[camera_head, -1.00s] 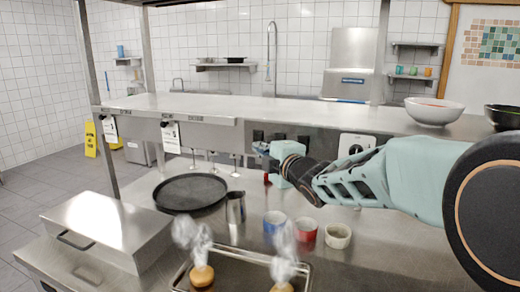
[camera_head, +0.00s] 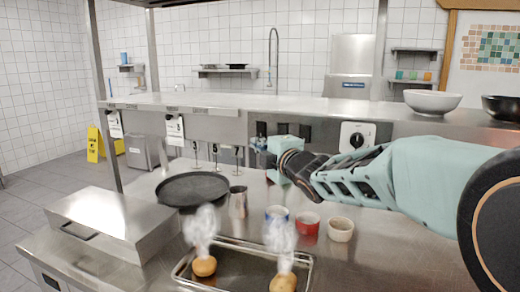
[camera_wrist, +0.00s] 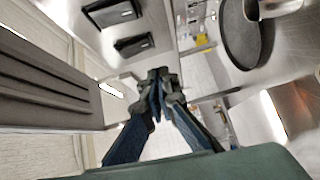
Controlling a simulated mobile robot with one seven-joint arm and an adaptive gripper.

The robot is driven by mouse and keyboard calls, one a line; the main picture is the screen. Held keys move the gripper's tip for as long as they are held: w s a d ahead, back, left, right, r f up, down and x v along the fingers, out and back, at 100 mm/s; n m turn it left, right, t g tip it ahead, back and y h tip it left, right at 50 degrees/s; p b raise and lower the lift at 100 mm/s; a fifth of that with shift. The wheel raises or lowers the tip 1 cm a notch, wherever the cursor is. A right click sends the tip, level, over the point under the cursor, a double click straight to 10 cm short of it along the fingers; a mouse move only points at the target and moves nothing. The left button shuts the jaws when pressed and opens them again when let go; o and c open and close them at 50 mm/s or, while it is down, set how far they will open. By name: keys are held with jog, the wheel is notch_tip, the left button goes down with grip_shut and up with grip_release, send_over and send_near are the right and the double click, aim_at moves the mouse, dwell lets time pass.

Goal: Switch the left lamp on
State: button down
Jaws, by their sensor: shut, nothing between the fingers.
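No lamp is clearly visible in the head view. Black rocker switches sit in a row on the steel panel under the shelf: a left one (camera_head: 261,129), a middle one (camera_head: 282,129) and a right one (camera_head: 304,133). I cannot tell which belongs to the left lamp. My gripper (camera_head: 259,147) is just below and in front of the left switch. In the wrist view, my gripper (camera_wrist: 160,82) is shut and empty. Two black switches show there above it, an upper one (camera_wrist: 112,12) and a lower one (camera_wrist: 133,45), apart from the fingertips.
A white dial plate (camera_head: 357,137) is right of the switches. A steel shelf (camera_head: 250,102) runs above, with bowls at right. Below stand a black round pan (camera_head: 192,188), a steel jug (camera_head: 238,202), small cups (camera_head: 309,224) and a tray (camera_head: 238,278) with steaming buns.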

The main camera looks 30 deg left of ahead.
jog(key=b+v, duration=0.1)
jog(key=v, duration=0.9)
jog(key=shift+f, duration=0.6)
jog(key=shift+w, duration=0.15)
